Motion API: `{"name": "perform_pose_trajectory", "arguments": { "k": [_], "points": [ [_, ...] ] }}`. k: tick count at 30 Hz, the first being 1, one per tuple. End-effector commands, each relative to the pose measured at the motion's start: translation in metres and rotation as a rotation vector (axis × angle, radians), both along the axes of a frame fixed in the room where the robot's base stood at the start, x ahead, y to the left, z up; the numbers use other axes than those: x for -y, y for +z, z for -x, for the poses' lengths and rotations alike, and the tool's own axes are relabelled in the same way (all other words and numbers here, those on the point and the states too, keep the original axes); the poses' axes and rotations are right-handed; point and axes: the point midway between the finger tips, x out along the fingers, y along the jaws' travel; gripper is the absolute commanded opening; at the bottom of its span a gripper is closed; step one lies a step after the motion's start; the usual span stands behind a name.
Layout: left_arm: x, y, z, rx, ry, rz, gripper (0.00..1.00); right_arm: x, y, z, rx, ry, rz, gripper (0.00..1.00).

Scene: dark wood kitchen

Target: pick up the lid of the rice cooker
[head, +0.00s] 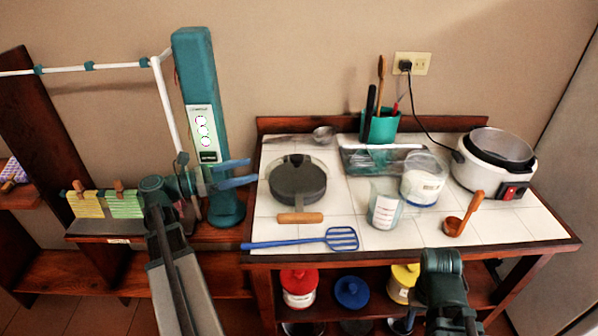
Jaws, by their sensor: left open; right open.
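The rice cooker (486,181) is white with a red switch and stands at the right end of the tiled table. Its round top shows a dark, pot-like rim with a greyish, glassy surface, and I cannot make out a separate lid there. A clear round cover (427,163) shows over a white tub left of the cooker; I cannot tell if it is the lid. My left gripper (255,171) is open and empty, left of the table and far from the cooker. My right gripper (442,258) is open at the front edge, below and left of the cooker; its fingers are hard to see.
A wooden ladle (463,218) lies in front of the cooker. A measuring cup (384,209), pan (297,181) and blue spatula (300,241) occupy the table. The cooker's cord (424,120) runs to a wall socket. A tall teal column (195,72) stands beside my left gripper.

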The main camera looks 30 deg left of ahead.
Motion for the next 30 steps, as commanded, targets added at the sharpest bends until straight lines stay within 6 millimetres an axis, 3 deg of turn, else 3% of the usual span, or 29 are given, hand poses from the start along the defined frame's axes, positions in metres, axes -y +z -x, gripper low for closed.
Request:
{"name": "perform_pose_trajectory", "arguments": {
  "k": [12, 23, 30],
  "points": [
    [0.045, 0.000, -0.055, 0.000, -0.003, -0.001, 0.80, 0.000, 0.000, 0.000, 0.000, 0.000, 0.000, 0.45],
    [0.054, -0.001, -0.066, 0.000, -0.001, -0.001, 0.80, 0.000, -0.001, 0.000, 0.000, 0.000, 0.000, 0.45],
    [0.077, -0.003, -0.091, 0.000, -0.003, -0.001, 0.80, 0.000, -0.003, 0.000, 0.000, 0.000, 0.000, 0.45]
  ]
}}
